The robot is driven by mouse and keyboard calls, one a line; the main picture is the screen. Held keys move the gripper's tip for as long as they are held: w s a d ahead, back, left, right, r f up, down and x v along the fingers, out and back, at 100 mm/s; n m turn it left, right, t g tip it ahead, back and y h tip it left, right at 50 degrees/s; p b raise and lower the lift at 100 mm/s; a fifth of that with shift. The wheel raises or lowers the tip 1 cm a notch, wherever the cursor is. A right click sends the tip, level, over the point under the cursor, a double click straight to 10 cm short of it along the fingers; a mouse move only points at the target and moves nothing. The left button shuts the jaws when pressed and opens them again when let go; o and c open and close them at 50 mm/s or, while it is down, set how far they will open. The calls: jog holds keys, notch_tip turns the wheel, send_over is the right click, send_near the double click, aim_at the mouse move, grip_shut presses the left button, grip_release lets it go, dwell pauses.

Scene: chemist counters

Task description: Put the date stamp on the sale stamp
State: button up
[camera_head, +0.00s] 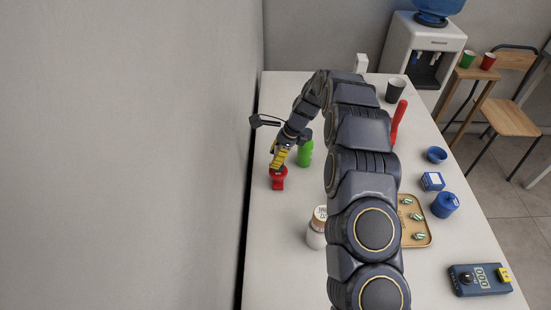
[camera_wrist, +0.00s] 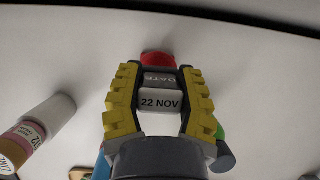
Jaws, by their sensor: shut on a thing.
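My gripper (camera_head: 278,164) points down near the wall side of the white counter. A red object, apparently the sale stamp (camera_head: 277,183), is on the counter directly below the fingertips. In the wrist view the red object (camera_wrist: 158,59) shows just past the date stamp's far end. I cannot tell whether the two touch. The fingers hide most of the date stamp in the head view.
A green object (camera_head: 305,154) stands close to the right of my gripper.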

jog(key=shift+f, duration=0.65)
jog(key=shift+f, duration=0.1)
jog(key=o, duration=1)
